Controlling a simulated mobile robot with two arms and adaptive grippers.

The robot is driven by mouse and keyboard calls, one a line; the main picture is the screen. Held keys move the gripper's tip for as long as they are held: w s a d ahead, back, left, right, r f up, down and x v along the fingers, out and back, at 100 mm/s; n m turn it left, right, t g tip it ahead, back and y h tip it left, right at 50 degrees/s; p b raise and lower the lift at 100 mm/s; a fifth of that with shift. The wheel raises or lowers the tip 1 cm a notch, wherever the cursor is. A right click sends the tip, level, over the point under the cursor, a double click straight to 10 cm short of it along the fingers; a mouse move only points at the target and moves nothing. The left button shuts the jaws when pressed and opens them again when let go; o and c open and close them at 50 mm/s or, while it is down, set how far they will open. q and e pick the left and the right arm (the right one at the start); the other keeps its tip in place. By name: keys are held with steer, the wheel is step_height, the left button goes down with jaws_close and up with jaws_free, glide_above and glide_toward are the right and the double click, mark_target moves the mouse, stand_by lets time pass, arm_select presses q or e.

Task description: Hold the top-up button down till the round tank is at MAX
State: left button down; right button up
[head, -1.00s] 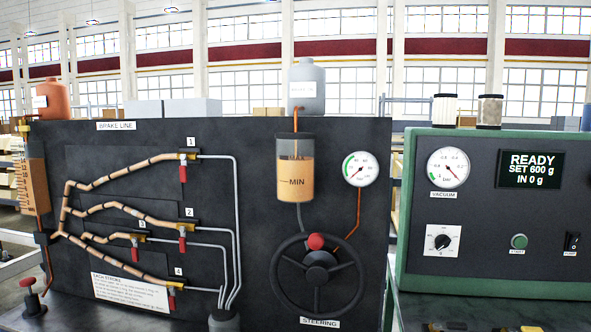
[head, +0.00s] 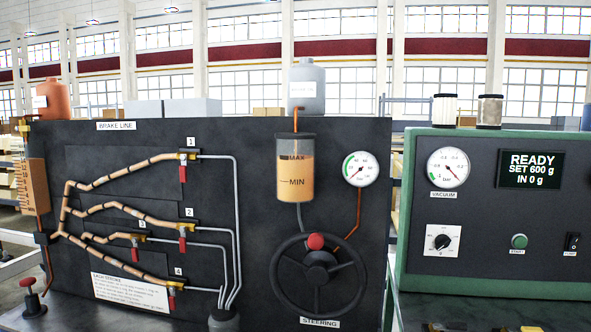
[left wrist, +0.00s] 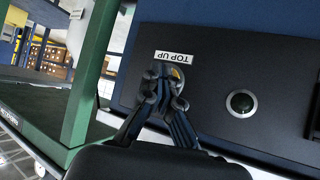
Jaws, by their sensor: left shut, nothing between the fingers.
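The round tank (head: 295,180) stands in the middle of the dark panel in the head view, tan fluid inside. The fluid's top lies at about the MAX mark (head: 296,158), well above the MIN mark (head: 296,181). My right gripper is in neither view.
A green frame post (left wrist: 92,75) stands at the left. In the head view, a steering wheel (head: 275,285) is below the tank and a green vacuum unit (head: 415,150) at the right.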

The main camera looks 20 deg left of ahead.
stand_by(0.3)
arm_select(q)
steer(key=shift+s+d+p, duration=0.25)
steer(key=shift+s+p, duration=0.5)
steer(key=shift+s, duration=0.15)
steer(key=s+p, duration=0.1)
steer(key=s, duration=0.1)
steer(key=s+d+p, duration=0.1)
steer(key=s+p, duration=0.1)
steer(key=s, duration=0.1)
steer(key=shift+p, duration=0.3)
